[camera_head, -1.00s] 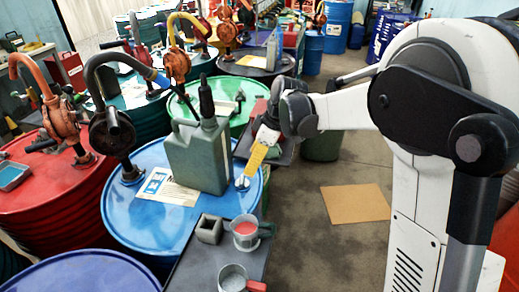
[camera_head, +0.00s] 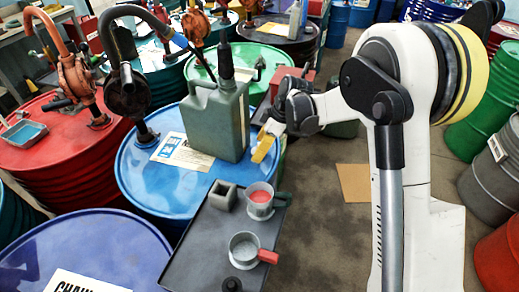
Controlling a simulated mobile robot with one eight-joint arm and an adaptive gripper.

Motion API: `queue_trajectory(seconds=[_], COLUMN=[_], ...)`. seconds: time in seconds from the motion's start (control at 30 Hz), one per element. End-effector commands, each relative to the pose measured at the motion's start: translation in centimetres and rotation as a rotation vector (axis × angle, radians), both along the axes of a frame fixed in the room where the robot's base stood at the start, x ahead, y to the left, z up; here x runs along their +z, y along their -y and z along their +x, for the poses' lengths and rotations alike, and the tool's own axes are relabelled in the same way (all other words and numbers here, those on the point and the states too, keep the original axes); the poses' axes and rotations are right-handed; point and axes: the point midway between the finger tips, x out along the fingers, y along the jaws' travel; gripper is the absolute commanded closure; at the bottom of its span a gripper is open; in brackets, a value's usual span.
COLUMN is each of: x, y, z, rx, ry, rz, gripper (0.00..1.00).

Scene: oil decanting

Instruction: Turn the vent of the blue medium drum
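The blue medium drum (camera_head: 150,190) stands left of centre, with a green-grey jerrycan (camera_head: 218,122) upright on its lid. A dark hand pump (camera_head: 128,95) rises from the lid's left side. My gripper (camera_head: 258,158), with a yellow part at its end, points down at the lid's right edge, just right of the jerrycan. I cannot tell whether it touches the drum. The vent is not clearly visible here; the gripper and jerrycan cover that part of the lid. The finger gap is too small to make out.
A dark tray (camera_head: 205,250) in front holds a small grey square container (camera_head: 222,195) and two measuring cups (camera_head: 260,203). A red drum (camera_head: 60,150) is at left, a darker blue drum (camera_head: 85,250) at front left. Bare floor (camera_head: 320,225) lies to the right.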

Motion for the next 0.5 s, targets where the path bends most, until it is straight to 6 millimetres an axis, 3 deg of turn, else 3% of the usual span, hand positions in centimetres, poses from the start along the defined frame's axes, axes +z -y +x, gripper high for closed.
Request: queue_trajectory(seconds=[0.23,0.4,0.5], x=[-0.03,-0.02,-0.04], y=[-0.02,-0.02,-0.02], z=[0.00,0.00,-0.01], rx=[0.000,0.000,-0.001], ry=[0.000,0.000,0.000], rz=[0.000,0.000,0.000], gripper=[0.32,0.82,0.85])
